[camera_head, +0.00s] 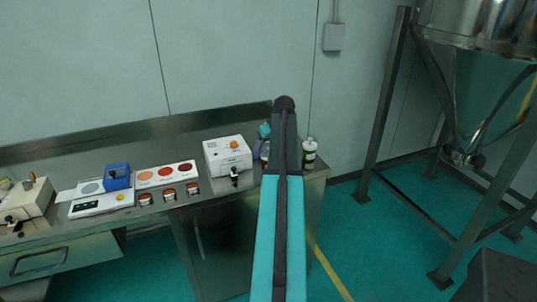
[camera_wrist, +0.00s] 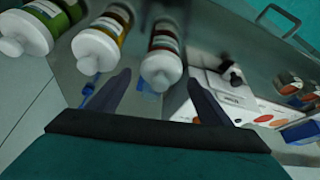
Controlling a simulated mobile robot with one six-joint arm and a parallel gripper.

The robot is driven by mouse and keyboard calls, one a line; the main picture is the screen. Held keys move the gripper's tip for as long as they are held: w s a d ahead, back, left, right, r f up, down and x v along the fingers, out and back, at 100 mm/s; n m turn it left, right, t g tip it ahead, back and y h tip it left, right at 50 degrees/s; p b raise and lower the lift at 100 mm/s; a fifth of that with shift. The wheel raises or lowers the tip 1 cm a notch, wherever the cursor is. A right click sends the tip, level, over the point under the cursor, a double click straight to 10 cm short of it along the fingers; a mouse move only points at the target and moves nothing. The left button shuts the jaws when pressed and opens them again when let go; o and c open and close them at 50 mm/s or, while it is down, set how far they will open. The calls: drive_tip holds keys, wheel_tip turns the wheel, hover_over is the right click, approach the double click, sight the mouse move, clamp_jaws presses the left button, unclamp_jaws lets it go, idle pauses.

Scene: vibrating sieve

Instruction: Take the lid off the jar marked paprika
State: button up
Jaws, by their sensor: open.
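Three small jars with red or orange contents stand in a row on the steel bench, a left one (camera_head: 145,199), a middle one (camera_head: 170,194) and a right one (camera_head: 192,189). Their labels are too small to read, so I cannot tell which is paprika. Two of these jars show at the right edge of the wrist view (camera_wrist: 291,86). My gripper (camera_wrist: 157,77) is open and empty, its dark fingers spread apart. It is near several white-capped bottles, away from the small jars. In the head view my arm hides the gripper.
White-capped bottles stand at the bench's right end: green (camera_wrist: 60,18), yellow-orange (camera_wrist: 111,27) and red (camera_wrist: 164,40). Left are a colour card (camera_head: 166,174), a scale (camera_head: 100,202) and a blue block (camera_head: 117,176).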

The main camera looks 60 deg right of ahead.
drive_tip(key=shift+c, duration=0.2)
drive_tip(key=c, duration=1)
drive_tip(key=shift+r, duration=0.15)
drive_tip(key=shift+r+b, duration=0.65)
drive_tip(key=shift+r, duration=0.75)
drive_tip(key=shift+s+r, duration=0.15)
drive_tip(key=shift+r, duration=0.05)
drive_tip(key=s+a+b, duration=0.1)
drive_tip(key=s+a, duration=0.3)
drive_tip(key=s, duration=0.3)
drive_tip(key=s+a+r+b, duration=0.1)
drive_tip(key=s+a+b, duration=0.1)
drive_tip(key=s+a, duration=0.2)
drive_tip(key=s, duration=0.2)
drive_tip(key=shift+s+r, duration=0.25)
drive_tip(key=shift+s, duration=0.1)
drive_tip(key=shift+d, duration=0.1)
